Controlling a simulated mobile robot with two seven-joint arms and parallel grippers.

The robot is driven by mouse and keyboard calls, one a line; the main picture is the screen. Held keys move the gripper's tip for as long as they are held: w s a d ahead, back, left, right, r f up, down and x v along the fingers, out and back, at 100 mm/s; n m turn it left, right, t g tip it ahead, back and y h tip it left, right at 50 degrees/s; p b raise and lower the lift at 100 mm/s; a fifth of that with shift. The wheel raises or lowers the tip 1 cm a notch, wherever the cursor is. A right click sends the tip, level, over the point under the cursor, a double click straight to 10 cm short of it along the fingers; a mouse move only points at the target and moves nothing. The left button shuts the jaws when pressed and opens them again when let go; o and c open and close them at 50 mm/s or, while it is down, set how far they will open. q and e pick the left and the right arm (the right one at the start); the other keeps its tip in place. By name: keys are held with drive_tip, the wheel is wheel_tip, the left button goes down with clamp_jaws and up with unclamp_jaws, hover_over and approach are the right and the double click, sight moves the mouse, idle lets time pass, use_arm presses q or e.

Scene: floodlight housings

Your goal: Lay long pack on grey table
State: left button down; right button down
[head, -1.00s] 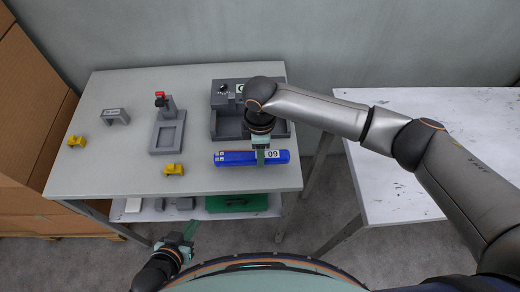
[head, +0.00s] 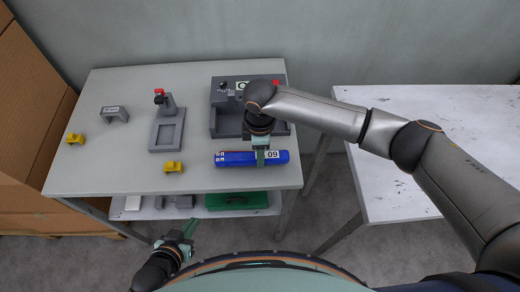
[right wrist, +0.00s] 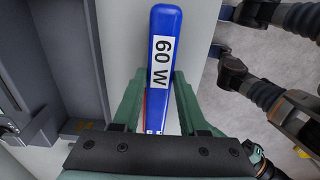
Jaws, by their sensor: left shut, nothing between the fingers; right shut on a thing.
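The long pack is a blue bar (head: 235,158) with a white "60 W" label, lying level over the front right of the grey table (head: 110,178). I cannot tell whether it touches the tabletop. My right gripper (head: 262,158) reaches down from above and is shut on the pack near its label. In the right wrist view the pack (right wrist: 163,22) runs between the two green fingers (right wrist: 158,100). The fingers hide part of its sides. My left gripper (head: 189,228) is shut and empty, low in front of the table's front edge, away from the pack.
A grey housing tray (head: 213,128) stands right behind the pack. A grey stand with a red clamp (head: 168,125), a small grey bracket (head: 115,114) and yellow blocks (head: 173,167) are further left. A green case (head: 236,200) sits on the lower shelf. A white table (head: 390,195) stands at right.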

drive_tip(key=shift+f, duration=0.65)
idle(0.4)
drive_tip(key=shift+c, duration=1.8)
unclamp_jaws()
drive_tip(key=shift+f, duration=0.1)
wheel_tip(320, 180, up, 13)
drive_tip(key=shift+f, duration=0.15)
